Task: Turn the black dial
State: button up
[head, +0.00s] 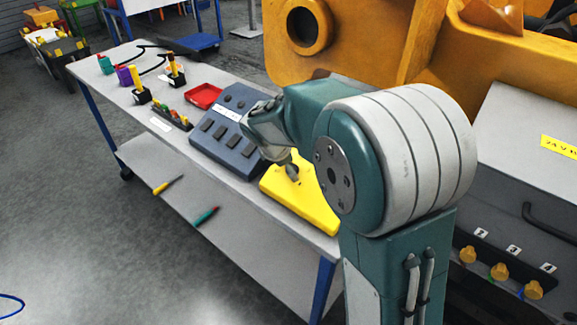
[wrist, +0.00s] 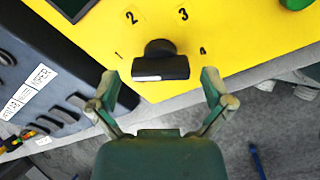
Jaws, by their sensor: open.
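The black dial (wrist: 160,62) sits on a yellow panel (wrist: 235,35) with the numbers 1 to 4 printed around it. In the wrist view its bar-shaped grip lies crosswise in the picture, a little beyond my fingertips. My gripper (wrist: 163,95) is open, one finger to each side of the dial, and I see no contact. In the head view the yellow panel (head: 325,208) lies on the near end of the bench, and my arm hides the dial and much of my gripper.
A blue-grey box (head: 221,151) with dark keys stands beside the yellow panel. A red tray (head: 204,96) and several coloured connectors (head: 137,84) lie farther along the bench (head: 118,75). A large orange casting (head: 350,60) and a grey cabinet (head: 510,185) stand close behind my arm.

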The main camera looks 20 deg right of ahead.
jog(key=shift+w+d+f, duration=0.15)
jog(key=shift+d+f, duration=0.1)
jog(key=shift+f, duration=0.25)
jog(key=shift+a, duration=0.1)
jog(key=shift+a, duration=0.15)
jog(key=shift+c, duration=0.6)
jog(key=c, duration=0.9)
jog(key=shift+m, duration=0.3)
